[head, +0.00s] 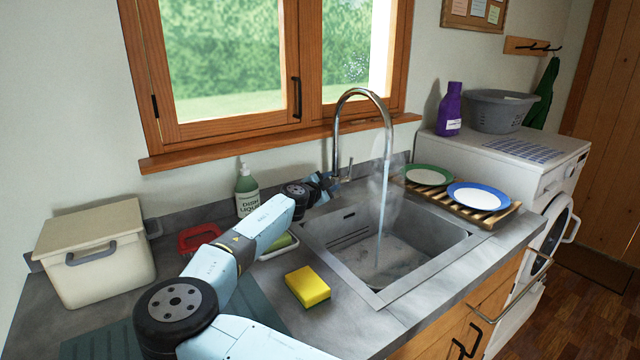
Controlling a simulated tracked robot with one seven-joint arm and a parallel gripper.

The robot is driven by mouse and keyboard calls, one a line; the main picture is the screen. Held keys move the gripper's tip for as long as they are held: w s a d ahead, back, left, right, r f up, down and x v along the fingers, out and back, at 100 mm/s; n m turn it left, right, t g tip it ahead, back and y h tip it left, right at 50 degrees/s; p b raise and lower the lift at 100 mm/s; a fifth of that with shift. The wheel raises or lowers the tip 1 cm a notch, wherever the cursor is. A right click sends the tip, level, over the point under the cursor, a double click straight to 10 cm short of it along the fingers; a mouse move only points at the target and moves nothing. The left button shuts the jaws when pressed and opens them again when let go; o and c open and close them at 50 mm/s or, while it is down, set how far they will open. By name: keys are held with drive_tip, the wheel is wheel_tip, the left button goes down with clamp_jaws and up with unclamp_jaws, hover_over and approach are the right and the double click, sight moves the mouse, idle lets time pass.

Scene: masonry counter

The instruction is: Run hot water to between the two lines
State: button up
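The tall chrome tap (338,130) arches over the steel sink (455,245). A stream of water (381,225) falls from its spout into the basin, with pale steam around the upper part. Water (385,265) covers at least part of the basin floor, with ripples where the stream lands. I cannot make out the two lines or the exact level. My gripper (331,183) is at the base of the tap, close beside its small lever (348,170). It is small and partly hidden by my wrist, so I cannot tell its opening or whether it touches the lever.
A yellow sponge (307,286) lies at the sink's near left edge. A green dish-liquid bottle (247,190), red item (198,237) and lidded cream box (95,255) stand left. Two plates sit on a wooden rack (490,215) at right. The window sill (270,140) is behind.

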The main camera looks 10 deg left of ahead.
drive_tip(key=v, duration=1.3)
drive_tip(key=shift+s, duration=0.4)
drive_tip(key=shift+a, duration=0.15)
